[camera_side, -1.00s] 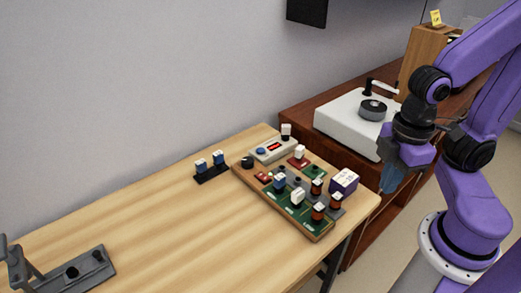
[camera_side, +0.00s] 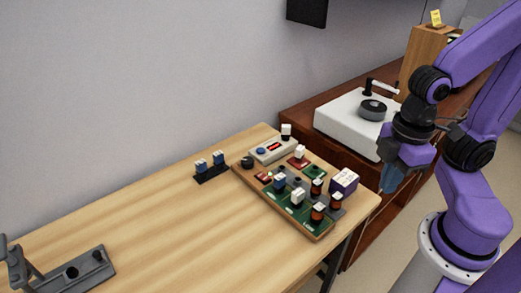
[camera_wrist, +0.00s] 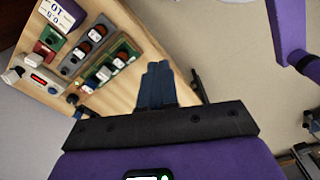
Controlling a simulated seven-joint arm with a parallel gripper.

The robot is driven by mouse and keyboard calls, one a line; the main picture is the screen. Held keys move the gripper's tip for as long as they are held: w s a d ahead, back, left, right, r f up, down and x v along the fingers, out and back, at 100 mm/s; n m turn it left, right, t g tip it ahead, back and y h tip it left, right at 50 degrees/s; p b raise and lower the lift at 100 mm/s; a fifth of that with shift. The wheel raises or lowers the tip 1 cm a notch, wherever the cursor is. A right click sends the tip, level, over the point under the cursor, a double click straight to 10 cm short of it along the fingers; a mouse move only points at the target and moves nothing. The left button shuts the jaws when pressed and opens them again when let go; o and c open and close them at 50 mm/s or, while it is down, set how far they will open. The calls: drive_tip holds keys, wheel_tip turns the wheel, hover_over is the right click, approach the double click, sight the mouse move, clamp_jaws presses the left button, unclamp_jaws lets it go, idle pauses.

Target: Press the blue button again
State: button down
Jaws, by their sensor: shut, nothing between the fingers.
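The blue button (camera_side: 261,151) is on the left part of a white box (camera_side: 273,149) with a small red display, at the back of a wooden board on the table. My gripper (camera_side: 389,186) is at the right in the side view, beyond the table's right end and well apart from the button. In the wrist view my gripper (camera_wrist: 158,68) has its blue fingers together, with nothing between them.
The board (camera_side: 318,237) carries several coloured modules with plugs and a purple-and-white box (camera_side: 344,181). A black holder (camera_side: 212,174) with two blue-and-white plugs stands left of it. A grey fixture (camera_side: 75,273) is at front left. The table's middle is clear.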

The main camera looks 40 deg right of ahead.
drive_tip(key=w+a+f+m+t+y, duration=0.15)
drive_tip(key=w+a+m, duration=0.4)
drive_tip(key=w, duration=0.55)
drive_tip(key=m+t, duration=0.8)
drive_tip(key=m, duration=0.7)
hover_over(263, 150)
wheel_tip(263, 150, down, 9)
drive_tip(key=shift+f+h, duration=0.15)
drive_tip(key=shift+h, duration=0.3)
drive_tip(key=shift+s+f+g, duration=0.1)
drive_tip(key=shift+s+g, duration=0.05)
drive_tip(key=shift+g, duration=0.1)
drive_tip(key=shift+a+f, duration=0.1)
drive_tip(key=shift+f, duration=4.2)
drive_tip(key=shift+f, duration=0.2)
drive_tip(key=shift+f, duration=0.25)
